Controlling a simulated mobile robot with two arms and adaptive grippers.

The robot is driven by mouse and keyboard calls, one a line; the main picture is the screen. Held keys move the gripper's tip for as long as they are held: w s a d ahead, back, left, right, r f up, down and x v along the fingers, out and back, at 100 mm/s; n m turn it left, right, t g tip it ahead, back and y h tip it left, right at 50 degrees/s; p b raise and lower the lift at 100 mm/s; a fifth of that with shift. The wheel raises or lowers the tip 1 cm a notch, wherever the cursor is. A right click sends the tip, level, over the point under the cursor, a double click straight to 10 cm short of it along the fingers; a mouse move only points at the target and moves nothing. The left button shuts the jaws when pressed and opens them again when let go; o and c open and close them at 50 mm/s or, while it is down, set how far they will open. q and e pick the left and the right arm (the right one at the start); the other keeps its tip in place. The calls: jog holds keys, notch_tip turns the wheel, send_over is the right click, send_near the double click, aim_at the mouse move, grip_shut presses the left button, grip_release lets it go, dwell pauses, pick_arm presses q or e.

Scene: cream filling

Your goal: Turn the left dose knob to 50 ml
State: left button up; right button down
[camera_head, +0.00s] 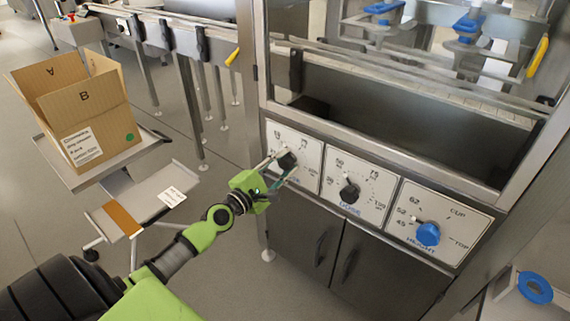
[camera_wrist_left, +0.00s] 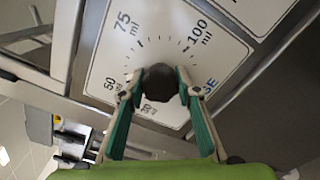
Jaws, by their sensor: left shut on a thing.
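The left dose knob (camera_head: 287,160) is black and sits on the leftmost white dial panel (camera_head: 309,178) of the machine. My left gripper (camera_head: 280,166) reaches it from the lower left. In the left wrist view the same knob (camera_wrist_left: 160,82) is between the two fingertips of my left gripper (camera_wrist_left: 160,88), which is shut on it. Around it the dial shows 50 ml at left, 75 ml at upper left and 100 ml at upper right. I cannot tell where the knob points. My right gripper is not in view.
To the right are a second dose panel with a black knob (camera_head: 349,193) and a height panel with a blue knob (camera_head: 428,234). Cabinet doors (camera_head: 340,258) are below. An open cardboard box (camera_head: 90,115) stands on a cart at left. The floor between is clear.

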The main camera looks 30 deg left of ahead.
pick_arm(q)
jog(key=shift+n, duration=0.9)
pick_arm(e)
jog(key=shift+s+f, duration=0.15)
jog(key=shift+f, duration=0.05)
pick_arm(q)
jog(key=shift+n, duration=0.3)
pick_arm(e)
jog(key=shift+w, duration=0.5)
pick_arm(q)
jog(key=o, duration=1.1)
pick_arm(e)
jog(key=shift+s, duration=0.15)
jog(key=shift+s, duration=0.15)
